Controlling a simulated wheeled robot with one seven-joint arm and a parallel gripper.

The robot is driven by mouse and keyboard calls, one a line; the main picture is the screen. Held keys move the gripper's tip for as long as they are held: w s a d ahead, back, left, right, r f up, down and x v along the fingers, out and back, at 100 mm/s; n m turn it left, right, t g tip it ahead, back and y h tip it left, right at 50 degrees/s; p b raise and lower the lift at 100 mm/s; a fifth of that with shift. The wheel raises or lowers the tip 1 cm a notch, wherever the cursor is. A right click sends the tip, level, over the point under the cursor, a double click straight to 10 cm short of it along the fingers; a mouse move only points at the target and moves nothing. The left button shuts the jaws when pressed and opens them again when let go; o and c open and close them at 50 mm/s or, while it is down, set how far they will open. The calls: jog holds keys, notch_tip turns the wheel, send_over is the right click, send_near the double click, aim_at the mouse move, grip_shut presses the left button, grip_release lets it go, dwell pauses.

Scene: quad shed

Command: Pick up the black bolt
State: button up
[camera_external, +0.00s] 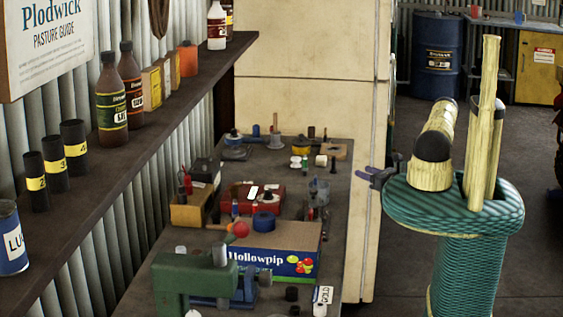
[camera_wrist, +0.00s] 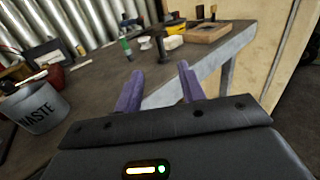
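A small dark upright piece that looks like the black bolt (camera_wrist: 161,49) stands near the table's edge in the wrist view. It shows ahead of the gap between my fingers, beside a white block.
The workbench (camera_external: 342,200) is crowded. A grey waste bin (camera_wrist: 38,112) stands at left in the wrist view. A green-labelled tube (camera_wrist: 125,49), the white block (camera_wrist: 173,42) and a wooden tray (camera_wrist: 222,34) are near the bolt. A Hollowpip box (camera_external: 270,262) stands nearer the camera.

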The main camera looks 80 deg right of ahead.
aim_at(335, 161)
jog(key=b+x, duration=0.2)
jog(key=x, duration=0.9)
jog(key=shift+w, duration=0.2)
jog(key=shift+w+d, duration=0.3)
jog(key=shift+d, duration=0.05)
jog(key=p+x, duration=0.2)
jog(key=x, duration=0.2)
jog(key=shift+w+d, duration=0.15)
jog(key=shift+w, duration=0.15)
jog(key=shift+w+d, duration=0.15)
jog(key=shift+d, duration=0.05)
